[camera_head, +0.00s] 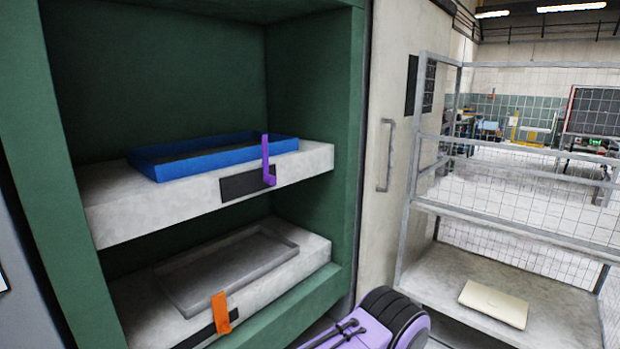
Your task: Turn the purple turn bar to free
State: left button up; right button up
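The purple turn bar (266,163) is on the front face of the upper pale slab, at the right end of a dark plate (240,185). Its long arm points up, above the slab's top edge and in front of the blue tray (171,170). A short foot bends at its lower end. The blue tray lies on the upper slab behind the bar. Neither of my grippers shows in the head view, so nothing is seen touching the bar.
An orange bar (220,312) stands upright on the lower slab, before a grey tray (225,270). A green frame (315,110) encloses both levels. To the right are a panel with a handle (388,155) and a wire rack with a beige slab (494,304).

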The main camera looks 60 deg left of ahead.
aim_at(271, 180)
jog(key=u, duration=0.15)
jog(key=i, duration=0.85)
jog(key=u, duration=1.05)
jog(key=i, duration=0.7)
jog(key=u, duration=0.6)
